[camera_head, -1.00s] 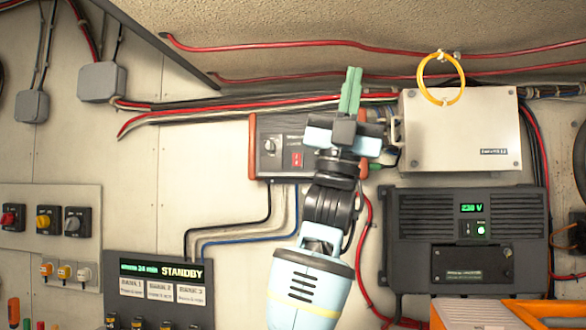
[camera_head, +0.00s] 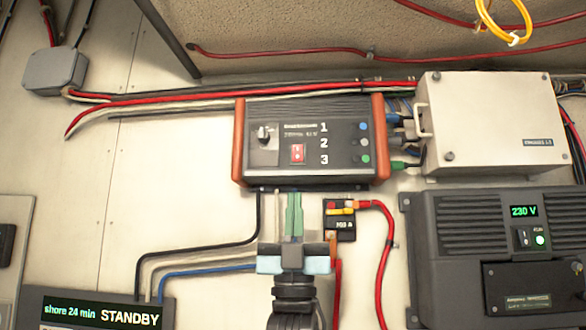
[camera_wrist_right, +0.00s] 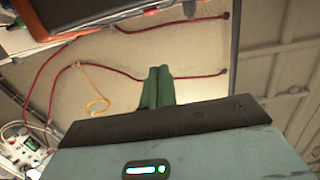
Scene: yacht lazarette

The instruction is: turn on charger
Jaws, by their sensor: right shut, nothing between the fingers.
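The charger (camera_head: 309,171) appears to be the dark wall unit with orange end caps in the middle of the head view. Its face has a black knob (camera_head: 264,134), a red rocker switch (camera_head: 297,153) and a column of numbers 1 to 3 beside coloured dots. I cannot tell the rocker's position. My right gripper (camera_head: 292,199) is shut and empty, pointing up just below the charger's lower edge; contact cannot be told. Its green fingers (camera_wrist_right: 157,87) are together in the wrist view, where an orange-edged unit (camera_wrist_right: 100,12) shows at top left. My left gripper is not in view.
A pale box (camera_head: 487,125) stands right of the charger, above a dark unit (camera_head: 500,235) reading 230 V with a green light. A fuse block (camera_head: 340,225) with red cable sits close right of my gripper. A STANDBY panel (camera_head: 100,308) is lower left.

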